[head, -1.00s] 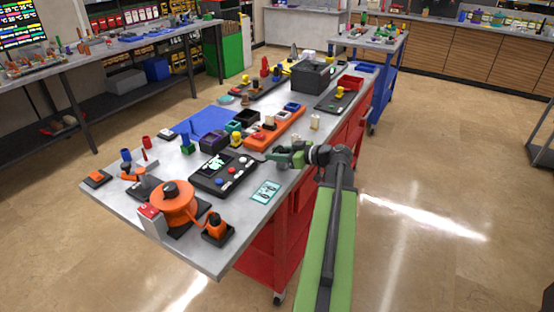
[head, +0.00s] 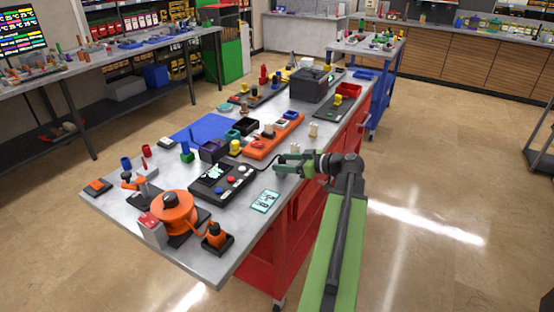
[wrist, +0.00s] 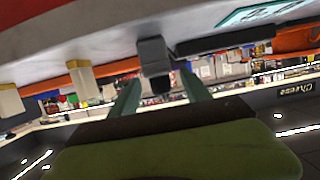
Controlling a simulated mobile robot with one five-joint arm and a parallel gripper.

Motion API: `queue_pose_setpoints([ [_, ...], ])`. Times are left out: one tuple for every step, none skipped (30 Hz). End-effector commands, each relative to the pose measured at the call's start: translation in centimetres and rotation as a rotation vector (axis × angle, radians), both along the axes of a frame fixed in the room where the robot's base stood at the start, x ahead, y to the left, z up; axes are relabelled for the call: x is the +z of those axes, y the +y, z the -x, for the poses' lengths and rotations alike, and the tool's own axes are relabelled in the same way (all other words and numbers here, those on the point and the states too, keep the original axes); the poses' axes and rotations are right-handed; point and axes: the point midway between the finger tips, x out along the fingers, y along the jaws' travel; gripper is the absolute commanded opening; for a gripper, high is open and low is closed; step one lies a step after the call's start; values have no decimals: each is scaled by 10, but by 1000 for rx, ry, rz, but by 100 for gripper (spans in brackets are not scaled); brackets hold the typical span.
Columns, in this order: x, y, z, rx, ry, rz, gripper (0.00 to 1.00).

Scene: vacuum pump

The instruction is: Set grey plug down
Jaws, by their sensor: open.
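The grey plug (wrist: 153,55) is a small grey block with a darker end. In the wrist view it stands against the table surface, which lies at the top of that tilted picture. My gripper (wrist: 160,85) has its two green fingers spread, one on each side of the plug, with gaps visible beside it. In the head view my gripper (head: 283,164) is low at the table's right edge, beside the black panel. I cannot make out the plug there.
The black panel (head: 222,180) with coloured buttons and a teal card (head: 265,201) lie close to my gripper. An orange tray (head: 272,139) and a cream peg (head: 313,130) stand beyond it. An orange reel (head: 175,212) is at the near end. Bare tabletop surrounds the card.

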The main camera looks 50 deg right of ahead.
Motion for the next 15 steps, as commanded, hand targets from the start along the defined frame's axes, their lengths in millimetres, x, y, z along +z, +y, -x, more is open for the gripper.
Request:
queue_pose_setpoints([
  [9, -3, 14, -3, 0, 0, 56],
  [11, -5, 21, -4, 0, 0, 56],
  [14, -7, 30, -3, 0, 0, 56],
  [16, -9, 37, -3, 0, 0, 56],
  [17, -11, 43, -3, 0, 0, 56],
  [19, -12, 50, -2, 0, 0, 56],
  [21, -13, 55, -2, 0, 0, 56],
  [22, -14, 59, -2, 0, 1, 56],
  [23, -15, 64, -1, 0, 0, 56],
  [23, -16, 66, 0, 0, 0, 56],
  [24, -17, 68, 0, 0, 1, 56],
  [24, -17, 71, 0, 0, 1, 56],
  [24, -17, 72, 0, 0, 1, 56],
  [24, -18, 73, 1, 0, 1, 56],
  [24, -18, 73, 1, 0, 1, 56],
])
